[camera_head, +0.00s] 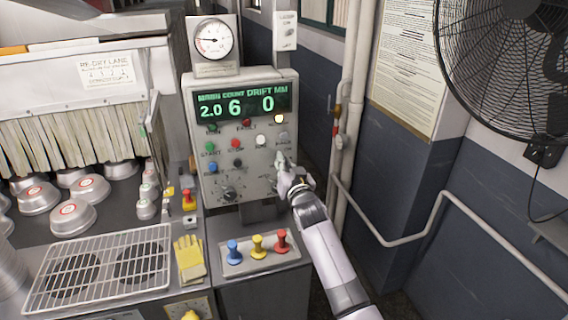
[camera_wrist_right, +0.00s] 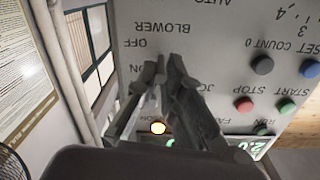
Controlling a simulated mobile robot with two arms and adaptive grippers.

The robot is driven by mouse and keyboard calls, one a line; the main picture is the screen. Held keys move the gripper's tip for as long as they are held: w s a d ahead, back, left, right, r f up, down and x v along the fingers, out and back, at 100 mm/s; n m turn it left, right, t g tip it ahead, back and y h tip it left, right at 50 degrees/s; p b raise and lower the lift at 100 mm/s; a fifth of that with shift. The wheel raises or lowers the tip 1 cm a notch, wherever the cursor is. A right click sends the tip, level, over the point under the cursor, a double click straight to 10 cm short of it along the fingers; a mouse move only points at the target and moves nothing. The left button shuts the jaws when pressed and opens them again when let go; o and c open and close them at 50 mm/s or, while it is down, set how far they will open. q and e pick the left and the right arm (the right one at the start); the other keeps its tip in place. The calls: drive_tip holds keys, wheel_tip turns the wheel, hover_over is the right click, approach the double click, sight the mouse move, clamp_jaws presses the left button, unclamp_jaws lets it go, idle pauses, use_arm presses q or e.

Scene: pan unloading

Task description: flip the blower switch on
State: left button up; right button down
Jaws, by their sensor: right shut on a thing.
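The grey control panel (camera_head: 245,150) stands in the middle of the head view, with a green display reading 2.0, 6 and 0. My right gripper (camera_head: 283,162) reaches the panel's right side from below. In the right wrist view, where the panel appears upside down, the right gripper (camera_wrist_right: 165,62) has its fingertips together at the blower switch, beside the BLOWER, OFF and ON lettering. The fingers hide the switch, so its position cannot be told. A lamp (camera_head: 279,118) near the panel's upper right glows yellowish; it also shows in the wrist view (camera_wrist_right: 158,127). My left gripper is out of view.
Blue, yellow and red knobs stand on a box (camera_head: 262,262) below the panel. A yellow glove (camera_head: 189,259) and wire rack (camera_head: 100,270) lie left, with metal pans behind. Pipes (camera_head: 350,110) run right of the panel, and a black fan (camera_head: 510,60) hangs at upper right.

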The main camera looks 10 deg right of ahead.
drive_tip(key=shift+w+r+g+p, duration=0.15)
drive_tip(key=shift+r+g+p, duration=0.5)
drive_tip(key=shift+g, duration=0.55)
drive_tip(key=shift+f, duration=0.1)
drive_tip(key=c, duration=1.7)
unclamp_jaws()
